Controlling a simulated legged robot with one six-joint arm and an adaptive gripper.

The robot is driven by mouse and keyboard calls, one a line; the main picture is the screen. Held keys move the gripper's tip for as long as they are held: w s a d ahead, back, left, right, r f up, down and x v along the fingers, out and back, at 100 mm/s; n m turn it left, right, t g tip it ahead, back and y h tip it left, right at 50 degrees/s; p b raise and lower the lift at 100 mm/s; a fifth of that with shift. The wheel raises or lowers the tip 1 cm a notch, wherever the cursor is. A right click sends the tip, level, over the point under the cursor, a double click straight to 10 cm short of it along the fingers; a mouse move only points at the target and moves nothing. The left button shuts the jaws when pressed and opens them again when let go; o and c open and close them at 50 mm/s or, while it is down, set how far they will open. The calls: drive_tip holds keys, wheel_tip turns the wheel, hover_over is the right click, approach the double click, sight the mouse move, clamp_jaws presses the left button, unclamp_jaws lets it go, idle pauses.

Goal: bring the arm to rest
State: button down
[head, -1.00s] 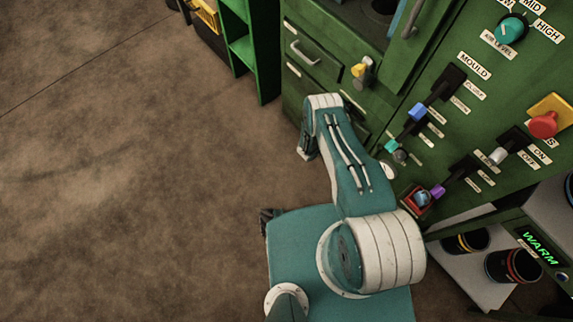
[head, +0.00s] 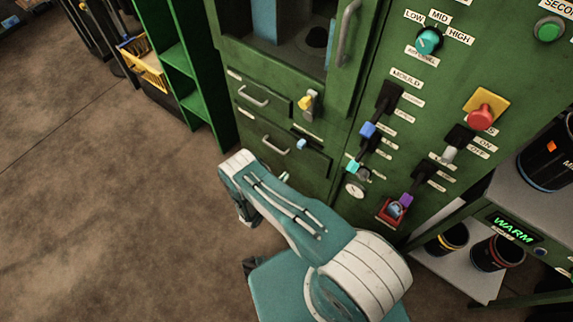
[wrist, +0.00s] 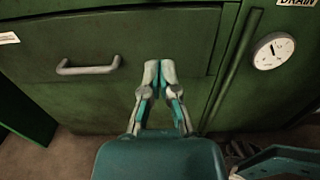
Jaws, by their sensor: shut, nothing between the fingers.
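My gripper (wrist: 160,66) shows in the wrist view with its two fingertips together and nothing between them. It faces the lower front of the green machine (wrist: 130,30), to the right of a drawer handle (wrist: 88,66). I cannot tell the exact gap to the drawer front. In the head view my teal and white arm (head: 290,215) is folded low in front of the machine, and the gripper itself is hidden.
The green machine (head: 350,120) carries drawers, levers, a red button (head: 481,117) and a teal knob (head: 429,40). A round gauge (wrist: 274,51) is right of my gripper. A shelf with cups (head: 497,252) is at right. Open brown floor (head: 90,210) lies left.

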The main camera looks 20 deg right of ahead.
drive_tip(key=w+d+r+m+g+y, duration=0.15)
drive_tip(key=r+m+g, duration=0.5)
drive_tip(key=r, duration=1.15)
drive_tip(key=w+d+r+m+g+y, duration=0.15)
drive_tip(key=r+m+g, duration=0.5)
drive_tip(key=r, duration=1.25)
drive_tip(key=s+a+r+m+t+y, duration=0.2)
drive_tip(key=s+r+m+t+y, duration=0.2)
drive_tip(key=s+r, duration=0.7)
drive_tip(key=s+a+r+m+t+y, duration=0.2)
drive_tip(key=s+r+m+t+y, duration=0.2)
drive_tip(key=s+r+m+y, duration=0.4)
drive_tip(key=s+r, duration=0.3)
drive_tip(key=s, duration=0.2)
drive_tip(key=shift+s+a+t, duration=0.3)
drive_tip(key=shift+s+a, duration=0.05)
drive_tip(key=shift+s, duration=0.05)
